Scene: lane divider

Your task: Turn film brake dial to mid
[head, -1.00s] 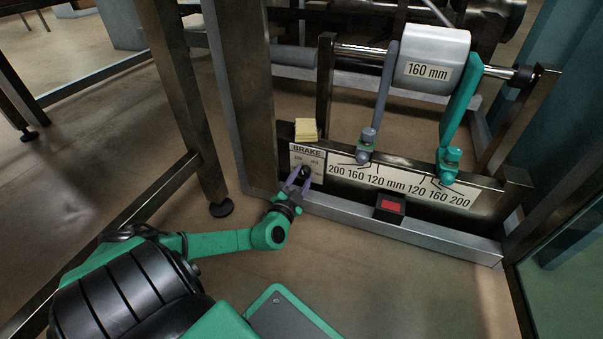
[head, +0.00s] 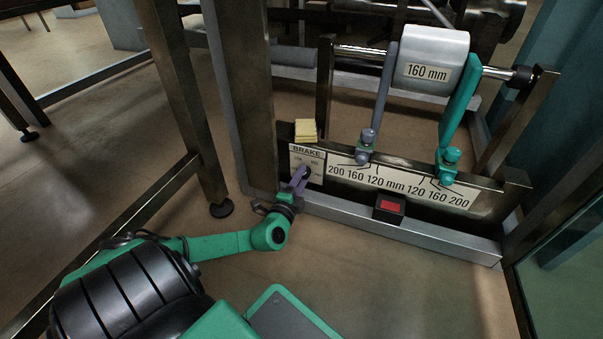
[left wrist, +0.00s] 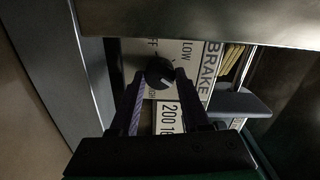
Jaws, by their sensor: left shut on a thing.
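The film brake dial (left wrist: 159,73) is a round black knob on a white plate headed BRAKE (head: 307,151). In the left wrist view a pale mark shows on the knob's lower right part, and LOW and parts of other labels are legible around it. My left gripper (head: 302,176) is at the plate, with its purple fingers on the dial. In the left wrist view the fingers (left wrist: 160,80) lie on either side of the knob, shut on it. In the head view the fingers partly hide the dial. My right gripper is not in view.
Yellow pads (head: 305,130) rest above the brake plate. To the right are a scale strip (head: 400,186), a grey divider (head: 378,105), a teal divider (head: 461,115) and a box with a red face (head: 389,207).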

